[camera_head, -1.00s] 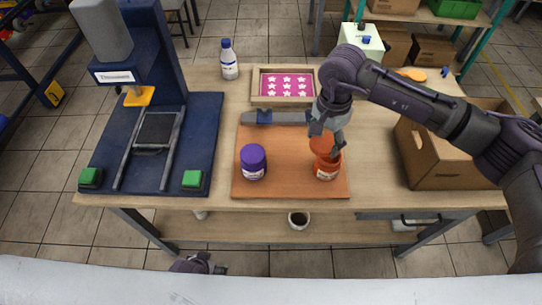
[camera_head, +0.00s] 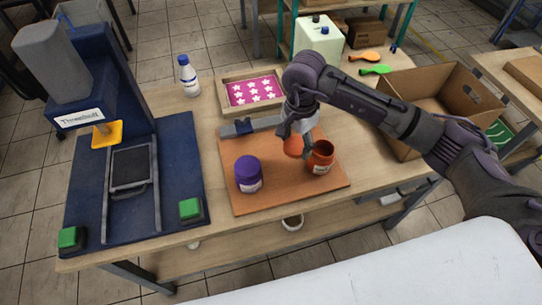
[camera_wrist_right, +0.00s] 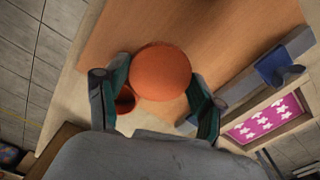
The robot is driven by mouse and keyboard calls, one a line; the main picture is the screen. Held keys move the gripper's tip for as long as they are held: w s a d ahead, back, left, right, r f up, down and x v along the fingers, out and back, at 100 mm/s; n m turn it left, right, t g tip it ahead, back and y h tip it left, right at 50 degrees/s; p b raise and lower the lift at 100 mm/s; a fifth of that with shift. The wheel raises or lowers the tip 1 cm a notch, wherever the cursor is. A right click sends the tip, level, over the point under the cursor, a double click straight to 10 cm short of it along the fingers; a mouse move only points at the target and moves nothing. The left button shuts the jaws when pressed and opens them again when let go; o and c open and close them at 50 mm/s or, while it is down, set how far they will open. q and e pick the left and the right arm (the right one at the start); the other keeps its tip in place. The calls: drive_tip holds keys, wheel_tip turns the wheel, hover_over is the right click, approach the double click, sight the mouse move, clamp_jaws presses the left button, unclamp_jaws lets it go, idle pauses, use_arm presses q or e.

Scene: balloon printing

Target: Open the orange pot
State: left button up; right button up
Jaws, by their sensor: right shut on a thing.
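The orange pot (camera_head: 320,158) stands upright on the brown board, its top uncovered and its dark inside showing. Its orange lid (camera_head: 293,147) is apart from it, to its left. My right gripper (camera_head: 300,129) is shut on the lid. In the right wrist view, the round lid (camera_wrist_right: 160,72) sits between the two fingers (camera_wrist_right: 158,88), and part of the pot (camera_wrist_right: 125,100) shows behind the left finger. My left gripper is not in view.
A purple pot (camera_head: 248,174) with its lid on stands on the board (camera_head: 285,190), left of the orange pot. A pink stencil tray (camera_head: 255,92), a white bottle (camera_head: 188,78) and a cardboard box (camera_head: 425,95) are around it. The blue press (camera_head: 180,160) stands at left.

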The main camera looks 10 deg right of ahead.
drive_tip(key=p, duration=0.1)
hover_over(270, 165)
wheel_tip(270, 165, down, 4)
drive_tip(key=shift+r, duration=0.15)
wheel_tip(270, 165, down, 4)
drive_tip(key=shift+r+p, duration=0.1)
drive_tip(key=shift+p, duration=0.55)
drive_tip(key=shift+d+f, duration=0.1)
drive_tip(key=shift+f, duration=0.2)
drive_tip(key=o, duration=1.3)
drive_tip(key=shift+r, duration=0.1)
